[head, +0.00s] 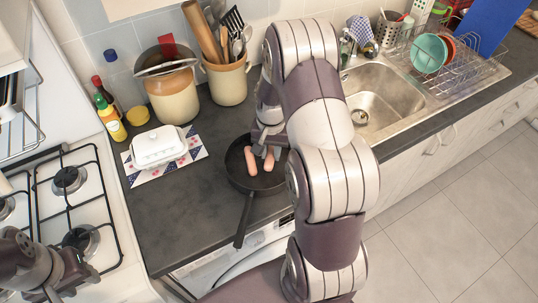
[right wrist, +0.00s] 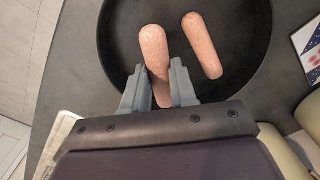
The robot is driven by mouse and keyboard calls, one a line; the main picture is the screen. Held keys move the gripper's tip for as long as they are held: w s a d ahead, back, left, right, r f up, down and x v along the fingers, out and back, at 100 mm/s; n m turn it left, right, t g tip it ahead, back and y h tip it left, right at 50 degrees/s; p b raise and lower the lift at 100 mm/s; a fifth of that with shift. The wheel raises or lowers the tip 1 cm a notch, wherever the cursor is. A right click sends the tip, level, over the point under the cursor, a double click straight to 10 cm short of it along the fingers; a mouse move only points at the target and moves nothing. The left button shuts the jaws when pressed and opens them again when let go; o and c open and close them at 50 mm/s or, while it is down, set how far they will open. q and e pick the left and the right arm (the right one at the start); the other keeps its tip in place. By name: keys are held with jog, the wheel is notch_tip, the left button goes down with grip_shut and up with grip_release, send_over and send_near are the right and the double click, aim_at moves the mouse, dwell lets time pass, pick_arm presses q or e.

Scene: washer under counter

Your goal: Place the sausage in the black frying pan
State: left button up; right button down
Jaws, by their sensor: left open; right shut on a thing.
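The black frying pan (head: 237,172) stands on the dark counter, its handle pointing to the front. Two pink-brown sausages are within its rim. My right gripper (head: 263,147) is shut on one sausage (head: 269,161); the right wrist view shows this held sausage (right wrist: 154,45) between the fingers (right wrist: 158,86), over the pan (right wrist: 240,80). I cannot tell whether it touches the pan bottom. The other sausage (head: 251,161) lies in the pan beside it, apart from the fingers, and also shows in the right wrist view (right wrist: 203,46). My left gripper (head: 60,290) is open and empty near the stove.
A white butter dish (head: 158,147) on a patterned mat (head: 196,149) is left of the pan. Crocks (head: 174,97) with utensils and bottles (head: 111,119) stand behind. The gas stove (head: 70,200) is left, the sink (head: 385,98) right. The counter left of the handle is clear.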

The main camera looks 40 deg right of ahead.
aim_at(271, 153)
notch_tip(271, 153, down, 4)
jog(key=shift+r+p, duration=0.25)
jog(key=shift+p, duration=0.3)
jog(key=shift+s+f, duration=0.1)
jog(key=shift+f, duration=0.15)
jog(key=shift+w+f, duration=0.2)
jog(key=c, duration=0.9)
grip_release()
jog(key=shift+s, duration=0.1)
jog(key=shift+r, duration=0.15)
